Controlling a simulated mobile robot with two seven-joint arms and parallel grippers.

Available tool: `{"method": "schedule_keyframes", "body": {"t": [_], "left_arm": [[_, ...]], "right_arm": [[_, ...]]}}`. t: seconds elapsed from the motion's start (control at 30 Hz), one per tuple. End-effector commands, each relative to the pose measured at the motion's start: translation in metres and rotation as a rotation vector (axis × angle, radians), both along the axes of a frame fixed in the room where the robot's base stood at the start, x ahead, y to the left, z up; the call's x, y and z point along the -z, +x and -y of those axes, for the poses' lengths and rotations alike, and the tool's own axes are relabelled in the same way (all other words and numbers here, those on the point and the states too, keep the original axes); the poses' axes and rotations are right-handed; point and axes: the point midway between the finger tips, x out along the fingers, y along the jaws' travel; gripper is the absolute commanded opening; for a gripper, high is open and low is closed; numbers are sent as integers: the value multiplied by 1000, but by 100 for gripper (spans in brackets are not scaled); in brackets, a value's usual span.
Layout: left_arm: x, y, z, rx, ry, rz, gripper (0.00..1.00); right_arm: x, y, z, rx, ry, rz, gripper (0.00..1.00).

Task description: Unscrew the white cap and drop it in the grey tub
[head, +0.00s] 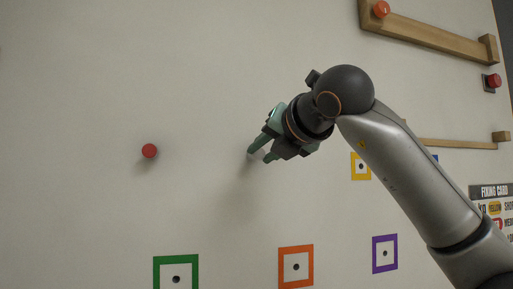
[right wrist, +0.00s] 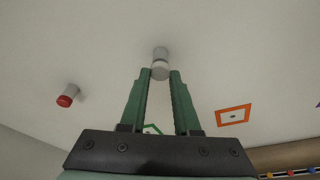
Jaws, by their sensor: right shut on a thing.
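The white cap (right wrist: 160,71) shows between my right fingertips in the right wrist view, at the end of a short pale grey stub (right wrist: 160,54) on the wall. In the head view my right gripper (head: 259,154) is at the wall near the middle, shut on the white cap, which its fingers mostly hide. The same gripper (right wrist: 160,78) fills the lower middle of the wrist view. I cannot tell how far the cap is turned on its stub. The grey tub is not in view. My left gripper is not in view.
A stub with a red cap (head: 149,151) stands out from the wall to the left. Green (head: 176,279), orange (head: 296,267), purple (head: 385,253) and yellow (head: 361,166) framed holes lie below and right. Wooden rails (head: 430,35) are at the upper right.

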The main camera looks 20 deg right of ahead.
Motion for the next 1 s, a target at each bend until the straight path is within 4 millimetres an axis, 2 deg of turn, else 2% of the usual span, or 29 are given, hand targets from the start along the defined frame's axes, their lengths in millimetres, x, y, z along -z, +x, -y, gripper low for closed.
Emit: {"method": "schedule_keyframes", "body": {"t": [0.03,0.13,0.5,0.67,0.8,1.0], "left_arm": [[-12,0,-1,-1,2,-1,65],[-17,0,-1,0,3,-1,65],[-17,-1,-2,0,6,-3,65],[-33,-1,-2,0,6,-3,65],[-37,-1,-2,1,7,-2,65],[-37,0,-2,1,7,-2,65]], "right_arm": [[-1,1,-1,1,-85,-12,0],[1,1,-1,1,-208,-9,0],[3,1,-1,1,-273,-5,0],[0,0,-2,0,-493,1,0],[2,0,-3,0,-668,7,0],[4,0,-2,0,-706,8,0]]}}
